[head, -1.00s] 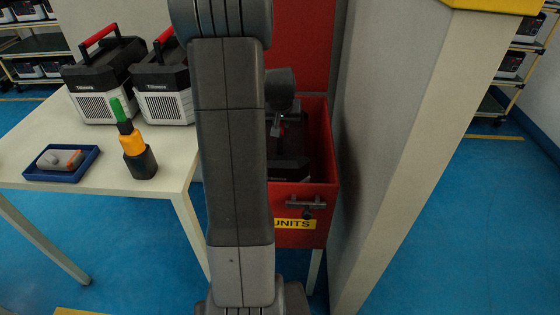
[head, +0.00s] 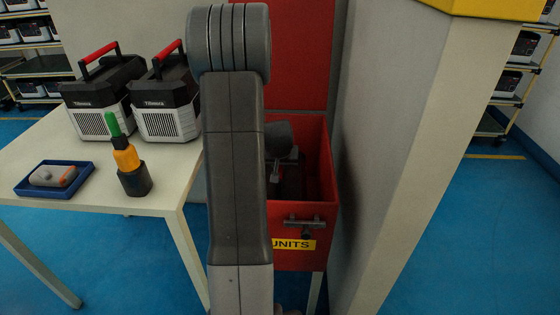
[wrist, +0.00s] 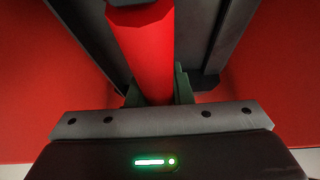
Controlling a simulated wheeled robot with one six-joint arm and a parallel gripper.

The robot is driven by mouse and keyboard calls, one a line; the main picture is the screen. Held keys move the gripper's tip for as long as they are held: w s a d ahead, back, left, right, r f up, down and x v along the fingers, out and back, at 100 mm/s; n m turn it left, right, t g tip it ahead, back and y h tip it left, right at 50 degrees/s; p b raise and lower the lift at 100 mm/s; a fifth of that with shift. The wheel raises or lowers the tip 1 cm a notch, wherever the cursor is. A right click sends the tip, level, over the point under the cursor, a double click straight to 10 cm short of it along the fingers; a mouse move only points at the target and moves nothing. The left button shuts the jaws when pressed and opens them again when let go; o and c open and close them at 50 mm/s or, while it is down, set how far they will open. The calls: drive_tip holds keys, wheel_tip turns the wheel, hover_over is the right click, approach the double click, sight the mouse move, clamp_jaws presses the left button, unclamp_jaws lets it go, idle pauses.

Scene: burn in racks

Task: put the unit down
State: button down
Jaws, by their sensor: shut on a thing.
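The unit is held by its red handle (wrist: 146,50), which runs up the middle of the wrist view. My gripper (wrist: 158,92) is shut on that handle, with green finger pads on both sides of it. In the head view my gripper (head: 288,180) is down inside the red bin (head: 325,190) with the yellow "UNITS" label. The unit's body is mostly hidden there by my arm, the bin's front wall and shadow. I cannot tell whether it touches the bin floor.
A white table (head: 95,180) left of the bin holds two units with red handles (head: 100,95) (head: 165,105), a green-and-orange bottle (head: 126,160) and a blue tray (head: 25,188). A grey pillar (head: 430,130) stands close on the right. Shelves with units are behind.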

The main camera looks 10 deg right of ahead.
drive_tip(key=c, duration=1.7)
unclamp_jaws()
drive_tip(key=o, duration=0.4)
drive_tip(key=shift+s+r, duration=0.1)
drive_tip(key=shift+r, duration=0.05)
drive_tip(key=p+v, duration=0.2)
drive_tip(key=v, duration=0.9)
drive_tip(key=shift+s+a+r, duration=0.1)
drive_tip(key=shift+s+r, duration=0.1)
drive_tip(key=shift+r, duration=0.15)
drive_tip(key=b+x, duration=0.2)
drive_tip(key=x, duration=1)
drive_tip(key=shift+f, duration=0.1)
wheel_tip(320, 180, up, 2)
drive_tip(key=shift+r+p, duration=0.25)
drive_tip(key=shift+p, duration=0.1)
drive_tip(key=shift+r, duration=0.5)
